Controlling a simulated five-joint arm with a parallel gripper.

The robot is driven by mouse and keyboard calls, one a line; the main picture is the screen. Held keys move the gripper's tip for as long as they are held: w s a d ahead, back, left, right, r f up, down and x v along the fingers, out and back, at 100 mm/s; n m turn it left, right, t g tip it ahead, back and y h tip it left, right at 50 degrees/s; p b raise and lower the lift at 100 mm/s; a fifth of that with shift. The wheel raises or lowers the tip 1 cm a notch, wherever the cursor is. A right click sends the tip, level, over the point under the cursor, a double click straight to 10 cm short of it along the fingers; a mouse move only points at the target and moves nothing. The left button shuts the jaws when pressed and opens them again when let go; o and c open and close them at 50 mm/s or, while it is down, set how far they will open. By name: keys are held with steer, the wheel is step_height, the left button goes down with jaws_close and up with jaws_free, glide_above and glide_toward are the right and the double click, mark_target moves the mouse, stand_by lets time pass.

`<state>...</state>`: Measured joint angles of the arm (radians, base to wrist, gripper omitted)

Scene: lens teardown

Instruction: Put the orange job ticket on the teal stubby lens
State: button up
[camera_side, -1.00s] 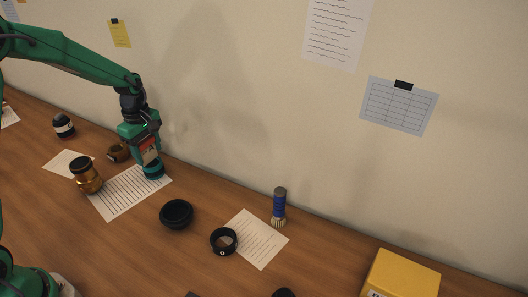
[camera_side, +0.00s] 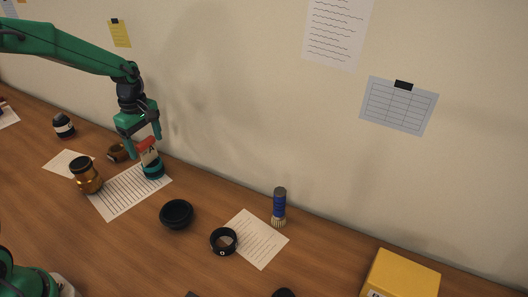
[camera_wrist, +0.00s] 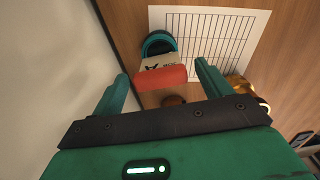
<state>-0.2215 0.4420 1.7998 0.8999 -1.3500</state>
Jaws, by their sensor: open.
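The orange job ticket (camera_side: 149,152), a pale card with a red-orange top band and dark print, stands tilted on the teal stubby lens (camera_side: 153,171). The wrist view shows the ticket (camera_wrist: 160,74) touching or overlapping the near side of the lens (camera_wrist: 158,44); the exact contact is hidden. The lens is a short dark cylinder with a teal band, at the far edge of a lined sheet. My gripper (camera_side: 144,144) is open, just above the ticket, its fingers apart on either side. In the wrist view the gripper (camera_wrist: 160,82) has clear gaps to the ticket.
An amber lens (camera_side: 86,176) and a small brown ring (camera_side: 118,153) are left of the ticket. The wall (camera_side: 230,130) rises close behind.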

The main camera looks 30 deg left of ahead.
mark_target(145, 143)
step_height(145, 143, up, 9)
steer(key=shift+r, duration=0.1)
stand_by(0.3)
stand_by(0.4)
steer(key=s+d+r+m+t, duration=0.3)
steer(key=s+d+r+m, duration=0.4)
steer(key=s, duration=0.3)
steer(key=s+d+m+t, duration=0.2)
steer(key=s+d+m, duration=0.1)
steer(key=s+m, duration=0.8)
steer(key=shift+s+f+t, duration=0.3)
steer(key=shift+s+f, duration=0.1)
steer(key=shift+s, duration=0.15)
